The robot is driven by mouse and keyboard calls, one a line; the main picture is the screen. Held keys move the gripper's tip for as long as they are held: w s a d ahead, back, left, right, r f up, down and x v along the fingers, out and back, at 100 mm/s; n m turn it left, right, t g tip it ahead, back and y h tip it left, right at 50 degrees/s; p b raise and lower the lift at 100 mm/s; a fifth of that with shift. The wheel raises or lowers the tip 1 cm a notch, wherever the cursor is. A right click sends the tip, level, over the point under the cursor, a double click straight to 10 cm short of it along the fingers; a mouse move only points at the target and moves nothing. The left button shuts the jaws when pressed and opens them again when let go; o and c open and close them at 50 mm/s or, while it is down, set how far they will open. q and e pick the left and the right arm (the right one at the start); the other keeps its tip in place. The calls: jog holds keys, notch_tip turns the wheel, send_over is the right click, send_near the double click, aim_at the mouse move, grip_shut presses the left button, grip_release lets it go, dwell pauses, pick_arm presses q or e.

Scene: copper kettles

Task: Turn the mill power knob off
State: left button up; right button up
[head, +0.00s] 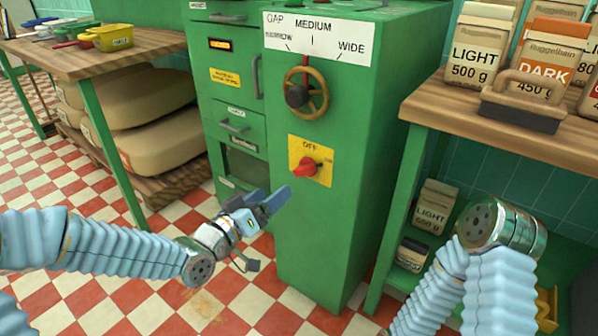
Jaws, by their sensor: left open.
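The mill (330,235) is a tall green cabinet in the middle of the head view. Its power knob (305,167) is red and sits on a yellow plate (312,147) on the mill's front. "OFF" is printed at the plate's top, and the marking at its right is too small to read surely. The knob's grip seems to point sideways, not up at "OFF". My left gripper (274,192) is open and empty, with blue fingers, below and left of the knob and apart from it. My right arm shows at the lower right, but its fingers are not visible.
Above the knob is a brass handwheel (318,105) under a gap scale (318,40). A wooden bench (150,45) with scoops stands at the left, with sacks below. A shelf table (435,100) with flour bags stands close at the right. Checkered floor lies clear in front.

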aim_at(300, 172)
pick_arm(q)
jog(key=x, duration=1.1)
jog(key=shift+w+d+f, duration=0.1)
jog(key=shift+w, duration=0.05)
